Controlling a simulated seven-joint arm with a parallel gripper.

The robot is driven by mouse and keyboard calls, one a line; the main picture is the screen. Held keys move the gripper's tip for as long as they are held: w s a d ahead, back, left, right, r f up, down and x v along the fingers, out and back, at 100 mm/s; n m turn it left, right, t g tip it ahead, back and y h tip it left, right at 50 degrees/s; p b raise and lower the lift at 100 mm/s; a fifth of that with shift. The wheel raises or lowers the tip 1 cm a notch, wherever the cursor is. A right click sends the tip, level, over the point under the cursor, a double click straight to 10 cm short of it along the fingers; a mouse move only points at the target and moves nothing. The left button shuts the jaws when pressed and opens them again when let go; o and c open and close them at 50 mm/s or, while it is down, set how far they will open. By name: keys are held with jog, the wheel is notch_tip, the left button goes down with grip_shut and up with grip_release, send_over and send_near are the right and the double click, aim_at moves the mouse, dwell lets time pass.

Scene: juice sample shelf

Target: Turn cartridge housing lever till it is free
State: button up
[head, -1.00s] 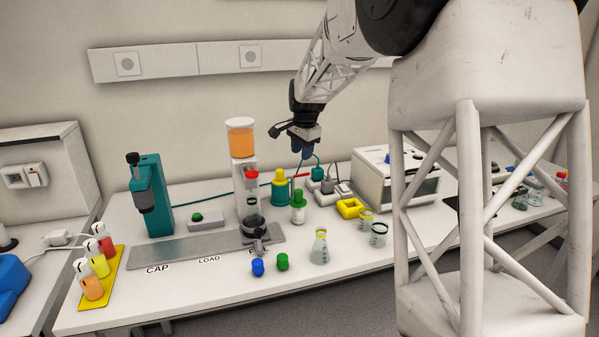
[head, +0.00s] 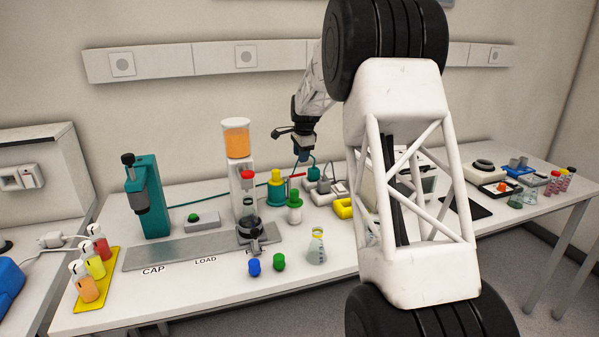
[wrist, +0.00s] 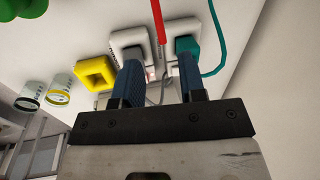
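The cartridge housing appears to be the teal cylinder with a yellow top (head: 276,190) on the bench, right of the orange-filled dispenser. A red lever (head: 297,175) sticks out to its right. In the wrist view, the red lever (wrist: 159,22) is a thin rod coming down from the top edge, ending beyond the fingertips. The housing body is out of that view. My gripper (head: 303,155) hangs above and slightly right of the lever. In the wrist view, its blue fingers (wrist: 160,72) are apart with nothing held between them. I see no contact with the lever.
A green-capped white bottle (head: 294,207) stands in front of the housing. White plug adapters (head: 322,186) and a yellow block (head: 343,208) lie to its right; they show beneath the fingers in the wrist view. The dispenser (head: 240,175) stands left. A flask (head: 317,247) is nearer the front.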

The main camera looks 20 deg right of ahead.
aim_at(300, 175)
jog(key=shift+f, duration=0.1)
jog(key=shift+w+f, duration=0.25)
jog(key=shift+f, duration=1)
jog(key=shift+w+f, duration=0.25)
jog(key=shift+f, duration=1)
jog(key=shift+w+f, duration=0.25)
jog(key=shift+f, duration=1)
grip_shut()
